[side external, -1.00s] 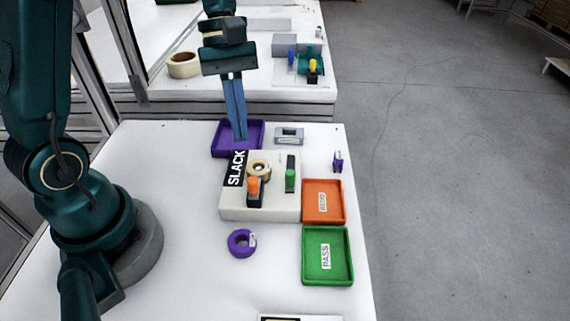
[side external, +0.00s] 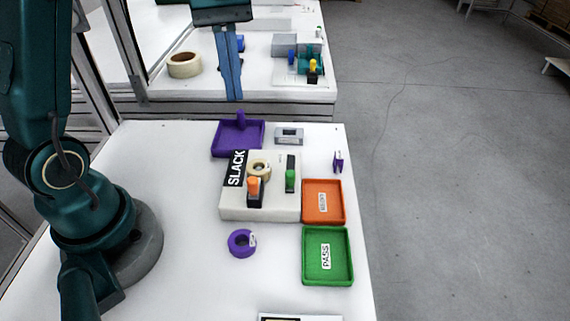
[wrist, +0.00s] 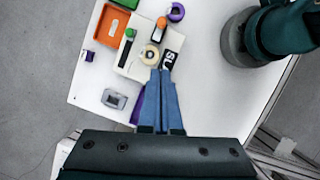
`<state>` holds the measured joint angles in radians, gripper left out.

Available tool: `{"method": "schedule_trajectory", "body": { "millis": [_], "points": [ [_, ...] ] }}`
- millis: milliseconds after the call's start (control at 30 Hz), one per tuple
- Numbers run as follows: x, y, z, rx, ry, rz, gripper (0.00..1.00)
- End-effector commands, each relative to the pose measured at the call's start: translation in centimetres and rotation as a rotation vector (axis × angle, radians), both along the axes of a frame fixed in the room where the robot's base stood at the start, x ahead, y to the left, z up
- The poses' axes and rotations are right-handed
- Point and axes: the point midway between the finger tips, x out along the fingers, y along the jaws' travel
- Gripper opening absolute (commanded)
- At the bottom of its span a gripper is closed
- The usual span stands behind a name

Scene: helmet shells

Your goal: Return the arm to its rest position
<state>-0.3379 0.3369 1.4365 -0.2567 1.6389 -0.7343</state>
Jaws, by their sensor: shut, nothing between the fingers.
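My gripper (side external: 233,98) is shut and empty, pointing down, raised above the far edge of the table. In the wrist view its blue fingers (wrist: 160,75) lie side by side, together at the tips. Below it is a purple tray (side external: 226,150), apart from the fingers. A small purple piece (side external: 241,119) stands up at the tray's back part. In the wrist view the fingers hide most of the purple tray (wrist: 139,112).
The white SLACK box (side external: 260,208) carries a tape roll and orange-topped and green-topped items. An orange tray (side external: 339,217), a green PASS tray (side external: 345,277), a purple ring (side external: 238,251) and a grey block (side external: 289,135) surround it.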

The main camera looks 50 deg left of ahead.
Motion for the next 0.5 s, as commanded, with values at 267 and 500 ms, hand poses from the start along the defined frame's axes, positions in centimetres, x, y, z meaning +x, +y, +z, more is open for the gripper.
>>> {"method": "schedule_trajectory", "body": {
  "millis": [267,500],
  "points": [
    [-3.3,-2.9,3.4,0.077,-0.169,-0.130,0.00],
    [-7.4,-4.2,3.1,0.194,-0.411,-0.389,0.00]
  ]
}}
